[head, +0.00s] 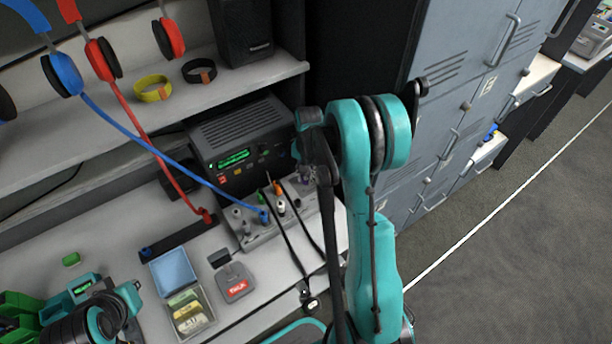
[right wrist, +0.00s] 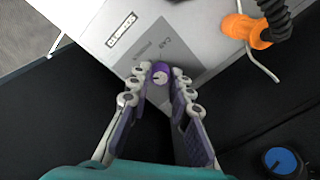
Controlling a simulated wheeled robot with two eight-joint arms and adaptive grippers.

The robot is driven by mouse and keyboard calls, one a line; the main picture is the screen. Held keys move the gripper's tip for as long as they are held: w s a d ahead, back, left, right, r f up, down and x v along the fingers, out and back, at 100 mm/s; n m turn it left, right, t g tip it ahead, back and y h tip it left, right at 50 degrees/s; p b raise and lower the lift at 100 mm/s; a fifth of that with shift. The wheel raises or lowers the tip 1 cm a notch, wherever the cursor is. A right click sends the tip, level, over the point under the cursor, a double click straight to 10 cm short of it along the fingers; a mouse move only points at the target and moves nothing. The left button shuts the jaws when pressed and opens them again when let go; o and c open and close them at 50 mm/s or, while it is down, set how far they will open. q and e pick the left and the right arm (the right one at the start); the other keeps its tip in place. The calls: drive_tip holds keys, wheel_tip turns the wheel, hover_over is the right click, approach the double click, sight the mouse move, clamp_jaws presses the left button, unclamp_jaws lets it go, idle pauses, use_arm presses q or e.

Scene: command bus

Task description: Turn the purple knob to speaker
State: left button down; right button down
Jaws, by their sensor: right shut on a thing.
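The purple knob (right wrist: 160,69) sits near the edge of the grey panel (right wrist: 150,30) in the right wrist view. My right gripper (right wrist: 160,82) has its two fingers closed around the knob's sides. A light mark shows on the knob's face, and small printed labels lie beside it, too blurred to read surely. In the head view the grey panel box (head: 262,232) stands on the desk, and my right arm partly covers its right end, where a bit of purple shows. My left gripper (head: 126,297) is at the lower left, over the desk; its opening is unclear.
An orange plug (right wrist: 240,30) with a black cable is close to the right gripper. A TALK unit (head: 233,283) and an open blue-lidded case (head: 174,270) lie in front.

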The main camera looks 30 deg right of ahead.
sight(307, 179)
drive_tip(key=c, duration=1.4)
unclamp_jaws()
drive_tip(key=shift+o, duration=0.2)
wheel_tip(307, 179, up, 12)
drive_tip(key=shift+s, duration=0.15)
drive_tip(key=shift+d, duration=0.1)
drive_tip(key=s+a+r+n+t, duration=0.2)
drive_tip(key=s+a+n, duration=0.3)
drive_tip(key=s+a, duration=0.3)
drive_tip(key=s+a+r+n+t+b, duration=0.1)
drive_tip(key=s+a+n+t, duration=0.3)
drive_tip(key=s+a, duration=0.4)
drive_tip(key=shift+s+a+r+n+t, duration=0.45)
drive_tip(key=shift+r+n, duration=0.2)
drive_tip(key=shift+n, duration=0.15)
